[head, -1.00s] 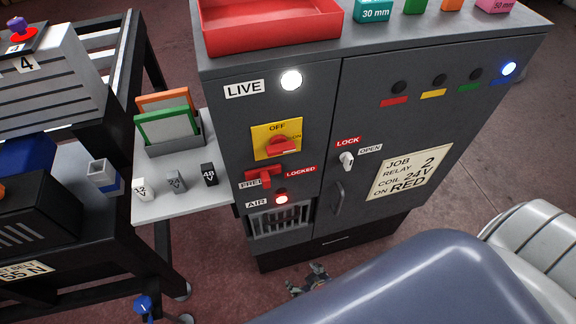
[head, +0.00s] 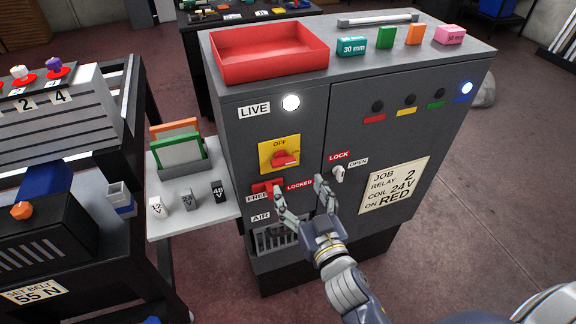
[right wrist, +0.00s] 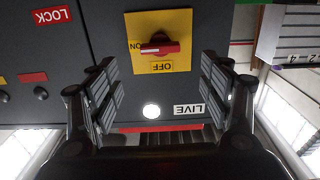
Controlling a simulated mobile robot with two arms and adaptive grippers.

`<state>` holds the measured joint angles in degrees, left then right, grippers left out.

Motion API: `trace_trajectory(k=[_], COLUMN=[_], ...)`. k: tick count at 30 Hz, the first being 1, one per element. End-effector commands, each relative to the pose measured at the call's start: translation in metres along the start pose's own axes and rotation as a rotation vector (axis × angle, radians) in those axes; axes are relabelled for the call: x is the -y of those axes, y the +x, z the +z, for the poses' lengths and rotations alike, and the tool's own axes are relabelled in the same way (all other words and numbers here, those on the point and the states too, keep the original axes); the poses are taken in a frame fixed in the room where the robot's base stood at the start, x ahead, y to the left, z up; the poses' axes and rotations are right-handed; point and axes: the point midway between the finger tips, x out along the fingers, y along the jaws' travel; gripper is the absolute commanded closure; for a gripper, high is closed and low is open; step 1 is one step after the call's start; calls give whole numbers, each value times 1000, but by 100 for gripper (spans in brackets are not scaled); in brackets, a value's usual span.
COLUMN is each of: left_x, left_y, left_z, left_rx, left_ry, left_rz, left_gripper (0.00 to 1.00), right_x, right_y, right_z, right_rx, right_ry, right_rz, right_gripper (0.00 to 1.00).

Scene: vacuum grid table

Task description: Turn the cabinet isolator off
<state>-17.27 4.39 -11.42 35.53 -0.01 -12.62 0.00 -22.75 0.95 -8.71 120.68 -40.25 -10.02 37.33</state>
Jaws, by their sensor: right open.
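The cabinet isolator is a yellow plate (head: 267,155) with a red handle (head: 286,158) on the grey cabinet's left door. The handle lies roughly level, with OFF printed above it. In the right wrist view the plate (right wrist: 183,24) and handle (right wrist: 160,46) appear upside down, with ON at the handle's left. My right gripper (head: 300,189) is open and empty, below the isolator in the head view. In the right wrist view its fingers (right wrist: 160,68) stand either side of the isolator's column, apart from the handle. My left gripper is not in view.
A red slider (head: 266,187) sits between FREE and LOCKED labels below the isolator. The LIVE lamp (head: 291,102) glows white. A white LOCK/OPEN knob (head: 338,174) is on the right door. A red tray (head: 270,66) stands on top. A side shelf (head: 190,220) holds small blocks.

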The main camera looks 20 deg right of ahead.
Motion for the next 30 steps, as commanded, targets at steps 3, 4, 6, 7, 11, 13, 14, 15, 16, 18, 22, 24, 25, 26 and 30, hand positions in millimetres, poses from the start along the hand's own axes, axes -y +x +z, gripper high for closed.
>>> trace_trajectory(k=[3,4,6,7,11,13,14,15,16,18,22,24,25,26,30], left_x=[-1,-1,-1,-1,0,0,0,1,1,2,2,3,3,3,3], left_y=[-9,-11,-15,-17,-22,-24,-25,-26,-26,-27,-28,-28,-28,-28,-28], left_z=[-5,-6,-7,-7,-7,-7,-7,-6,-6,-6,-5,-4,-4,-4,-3], left_rx=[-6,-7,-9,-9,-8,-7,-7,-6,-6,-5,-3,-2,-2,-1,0], left_ry=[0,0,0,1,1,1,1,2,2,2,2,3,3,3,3], left_rz=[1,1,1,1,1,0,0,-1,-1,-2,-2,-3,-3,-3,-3], left_gripper=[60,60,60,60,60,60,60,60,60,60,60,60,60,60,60], right_x=[0,0,0,0,0,0,0,0,0,0,0,0,0,0,0], right_y=[19,25,38,43,65,75,79,83,86,91,95,96,96,96,96], right_z=[-4,-4,-4,-4,-3,-2,-2,-2,-1,-1,0,0,0,0,0], right_rx=[-2,-2,-2,-2,-1,0,1,0,1,0,1,1,1,1,1], right_ry=[-1,-2,-2,-1,-1,-1,-1,0,0,0,-1,-1,-1,-1,0], right_rz=[0,-1,0,0,0,0,0,0,0,0,0,0,0,0,0], right_gripper=[28,28,28,28,28,28,28,28,28,28,28,28,28,28,30])
